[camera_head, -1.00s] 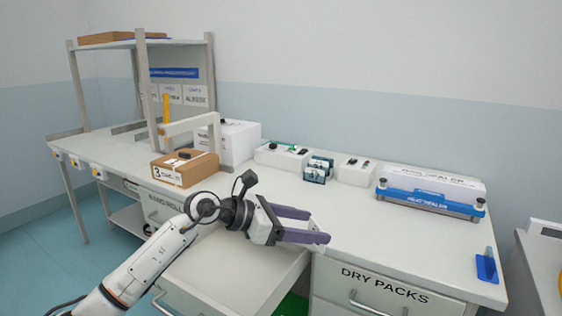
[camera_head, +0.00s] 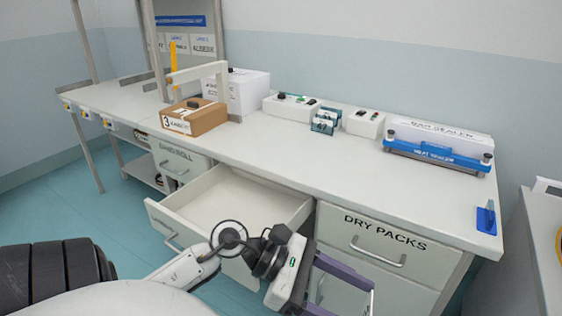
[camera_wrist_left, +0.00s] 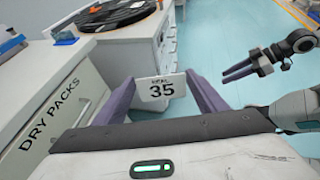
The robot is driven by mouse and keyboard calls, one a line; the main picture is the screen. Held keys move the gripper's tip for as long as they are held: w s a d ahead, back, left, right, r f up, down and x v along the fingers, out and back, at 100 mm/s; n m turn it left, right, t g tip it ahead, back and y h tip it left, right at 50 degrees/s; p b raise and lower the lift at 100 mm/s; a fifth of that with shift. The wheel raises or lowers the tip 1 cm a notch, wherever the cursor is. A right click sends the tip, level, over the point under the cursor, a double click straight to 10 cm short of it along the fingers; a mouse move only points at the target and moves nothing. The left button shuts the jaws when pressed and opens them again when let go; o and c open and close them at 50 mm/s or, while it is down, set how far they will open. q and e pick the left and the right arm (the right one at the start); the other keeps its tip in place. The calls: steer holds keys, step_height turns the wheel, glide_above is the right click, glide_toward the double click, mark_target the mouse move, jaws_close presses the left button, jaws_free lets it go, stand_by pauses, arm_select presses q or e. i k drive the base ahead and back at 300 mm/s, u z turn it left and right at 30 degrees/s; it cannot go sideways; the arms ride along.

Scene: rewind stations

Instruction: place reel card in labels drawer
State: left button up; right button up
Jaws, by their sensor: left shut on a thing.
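My left gripper (camera_head: 350,296) hangs low in front of the bench, beside the DRY PACKS drawer (camera_head: 378,238). In the left wrist view its purple fingers (camera_wrist_left: 160,88) are shut on a white reel card (camera_wrist_left: 155,98) printed with 35. The card is clear of any surface there, and I cannot make it out in the head view.
On the bench (camera_head: 330,175) stand a cardboard box (camera_head: 195,119), a white box (camera_head: 238,93), switch boxes (camera_head: 290,107) and a blue-and-white bag sealer (camera_head: 437,152). A drawer with a roll label (camera_head: 178,160) is shut at the left. A dark reel (camera_wrist_left: 115,14) lies on a white unit.

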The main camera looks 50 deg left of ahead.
mark_target(247, 218)
steer(key=z, duration=2.65)
steer(key=k, duration=2.4)
steer(key=u, duration=2.15)
